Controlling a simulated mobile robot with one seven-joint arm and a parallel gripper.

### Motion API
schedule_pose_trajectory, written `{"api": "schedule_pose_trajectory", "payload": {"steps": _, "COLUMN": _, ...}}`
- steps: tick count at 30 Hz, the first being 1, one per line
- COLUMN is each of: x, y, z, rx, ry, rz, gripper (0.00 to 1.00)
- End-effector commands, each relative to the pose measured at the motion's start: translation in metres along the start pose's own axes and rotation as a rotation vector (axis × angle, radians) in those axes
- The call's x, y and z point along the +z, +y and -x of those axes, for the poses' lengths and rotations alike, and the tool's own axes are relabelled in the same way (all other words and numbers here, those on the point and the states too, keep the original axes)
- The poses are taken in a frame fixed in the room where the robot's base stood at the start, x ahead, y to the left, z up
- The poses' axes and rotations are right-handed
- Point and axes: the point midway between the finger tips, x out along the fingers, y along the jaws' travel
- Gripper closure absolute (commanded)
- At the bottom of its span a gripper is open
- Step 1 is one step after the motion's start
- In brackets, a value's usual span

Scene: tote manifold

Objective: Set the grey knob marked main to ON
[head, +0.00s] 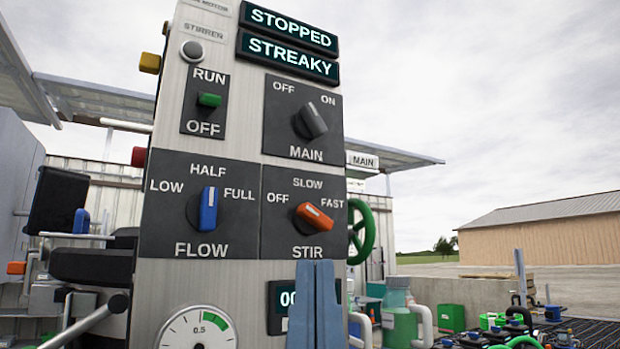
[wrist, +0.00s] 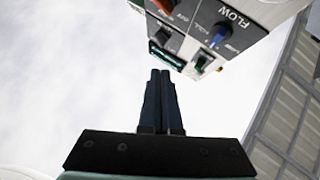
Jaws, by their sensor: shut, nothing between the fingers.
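The grey knob (head: 313,121) marked MAIN sits on a dark plate (head: 275,140) at the upper right of the panel in the head view. OFF is printed at its upper left and ON at its upper right. Its bar slants from upper left to lower right, its upper end leaning toward OFF. My gripper (head: 315,264) is shut and empty, its fingers upright in front of the panel below the STIR plate, well below the grey knob.
An orange STIR knob (head: 314,217) lies between my fingertips and the grey knob. A blue FLOW knob (head: 208,208) and green RUN/OFF switch (head: 209,100) are to the left. Displays (head: 287,60) at the top read STOPPED and STREAKY. A green handwheel (head: 362,231) stands right of the panel.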

Motion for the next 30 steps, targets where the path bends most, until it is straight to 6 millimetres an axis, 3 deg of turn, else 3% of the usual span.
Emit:
{"api": "schedule_pose_trajectory", "payload": {"steps": 14, "x": 0.0, "y": 0.0, "z": 0.0, "rx": 0.0, "ry": 0.0, "rz": 0.0, "gripper": 1.0}}
{"api": "schedule_pose_trajectory", "payload": {"steps": 17, "x": -0.001, "y": 0.0, "z": -0.002, "rx": -0.001, "ry": -0.003, "rz": 0.001, "gripper": 0.86}}
{"api": "schedule_pose_trajectory", "payload": {"steps": 23, "x": -0.008, "y": 0.01, "z": -0.037, "rx": -0.022, "ry": -0.082, "rz": 0.03, "gripper": 0.51}}
{"api": "schedule_pose_trajectory", "payload": {"steps": 30, "x": -0.014, "y": 0.031, "z": -0.099, "rx": -0.122, "ry": -0.277, "rz": 0.106, "gripper": 0.51}}
